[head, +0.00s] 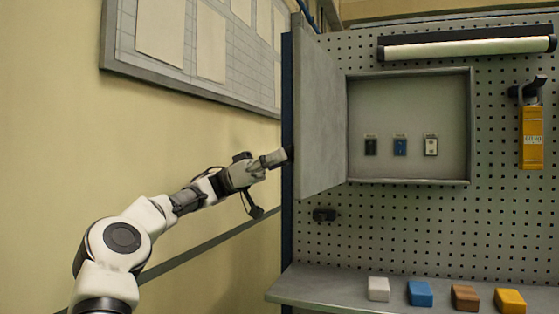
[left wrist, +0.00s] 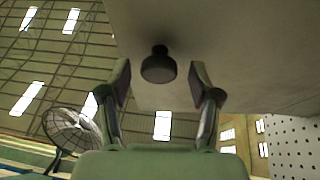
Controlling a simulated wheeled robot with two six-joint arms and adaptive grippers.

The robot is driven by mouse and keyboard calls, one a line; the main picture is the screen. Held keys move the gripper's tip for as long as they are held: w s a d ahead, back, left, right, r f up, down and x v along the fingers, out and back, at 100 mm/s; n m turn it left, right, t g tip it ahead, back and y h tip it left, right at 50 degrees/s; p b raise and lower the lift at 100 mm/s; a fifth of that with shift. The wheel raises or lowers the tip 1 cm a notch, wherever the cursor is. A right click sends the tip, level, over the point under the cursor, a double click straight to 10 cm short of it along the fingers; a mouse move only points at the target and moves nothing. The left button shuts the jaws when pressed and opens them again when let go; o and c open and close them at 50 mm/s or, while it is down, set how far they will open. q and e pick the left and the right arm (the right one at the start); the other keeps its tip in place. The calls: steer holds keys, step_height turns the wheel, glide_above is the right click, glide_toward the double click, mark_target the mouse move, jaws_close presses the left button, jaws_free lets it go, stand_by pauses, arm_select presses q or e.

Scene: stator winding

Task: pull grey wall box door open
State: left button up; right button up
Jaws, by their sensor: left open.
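The grey wall box (head: 410,95) is on the pegboard, and its door (head: 318,110) stands wide open, swung out to the left. My left gripper (head: 287,156) is at the outer face of the door, near its lower part. In the left wrist view the door (left wrist: 225,45) fills the upper right. A dark round knob (left wrist: 158,66) on the door sits between the two spread fingers of my left gripper (left wrist: 158,85). The fingers are open and apart from the knob on both sides. My right gripper is in neither view.
Inside the box are a black, a blue and a white switch (head: 431,146). Below is a shelf (head: 330,287) with white, blue, brown and yellow blocks (head: 510,301). A yellow tool (head: 531,135) hangs at right, under a lamp (head: 465,47). A whiteboard (head: 205,50) is on the left wall.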

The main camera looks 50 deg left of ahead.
arm_select(q)
steer(key=v, duration=1.2)
steer(key=shift+d, duration=0.1)
steer(key=shift+w+f, duration=0.1)
